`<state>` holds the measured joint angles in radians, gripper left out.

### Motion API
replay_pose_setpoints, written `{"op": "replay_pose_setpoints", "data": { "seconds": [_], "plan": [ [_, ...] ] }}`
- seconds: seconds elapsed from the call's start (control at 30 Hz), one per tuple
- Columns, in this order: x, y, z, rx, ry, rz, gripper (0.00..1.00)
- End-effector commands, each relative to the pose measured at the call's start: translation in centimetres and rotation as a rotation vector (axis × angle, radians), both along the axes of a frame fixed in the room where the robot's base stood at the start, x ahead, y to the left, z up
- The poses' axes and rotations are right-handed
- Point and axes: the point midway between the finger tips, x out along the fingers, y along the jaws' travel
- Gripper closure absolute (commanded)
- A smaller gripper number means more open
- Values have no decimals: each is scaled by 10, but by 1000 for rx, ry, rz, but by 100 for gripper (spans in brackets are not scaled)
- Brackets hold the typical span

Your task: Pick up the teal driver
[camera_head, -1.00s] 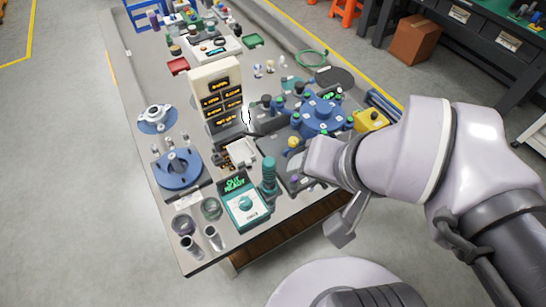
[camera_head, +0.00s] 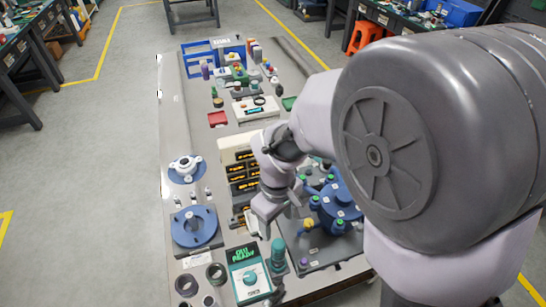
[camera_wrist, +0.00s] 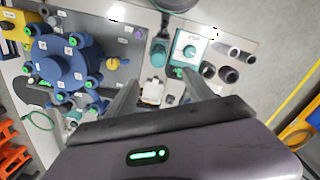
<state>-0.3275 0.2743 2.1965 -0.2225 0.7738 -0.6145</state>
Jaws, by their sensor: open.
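The teal driver (camera_head: 278,252) stands upright at the near part of the bench, just right of the teal tester box (camera_head: 248,272) with a lit green display. The driver also shows in the wrist view (camera_wrist: 158,52), seen from above beside the box, beyond my fingertips. My gripper (camera_head: 266,226) hangs over the bench in front of the display tower, behind and apart from the driver. In the wrist view my gripper (camera_wrist: 161,78) has its two fingers spread, with nothing held. A small pale tray (camera_wrist: 152,92) shows below, between the fingers.
A blue multi-port fixture (camera_head: 335,205) stands right of my gripper. A dark display tower (camera_head: 240,178) stands behind it. A blue flanged part (camera_head: 195,228) lies to the left. Dark rings (camera_head: 216,273) lie near the front edge.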

Motion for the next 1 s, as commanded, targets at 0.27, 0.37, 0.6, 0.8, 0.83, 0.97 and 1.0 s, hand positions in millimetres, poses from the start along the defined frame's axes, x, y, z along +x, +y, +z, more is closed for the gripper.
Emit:
{"op": "replay_pose_setpoints", "data": {
  "seconds": [0.27, 0.37, 0.6, 0.8, 0.83, 0.97, 1.0],
  "plan": [
    [-1, -2, -89, 0, 4, -5, 39],
    [0, -2, -105, 1, 2, -6, 39],
    [1, -4, -131, 0, 1, -7, 39],
    [1, -5, -164, 1, 1, -8, 39],
    [1, -5, -164, 1, 1, -8, 39],
    [2, -5, -161, 1, 0, -8, 39],
    [2, -5, -161, 1, 0, -8, 45]
  ]
}}
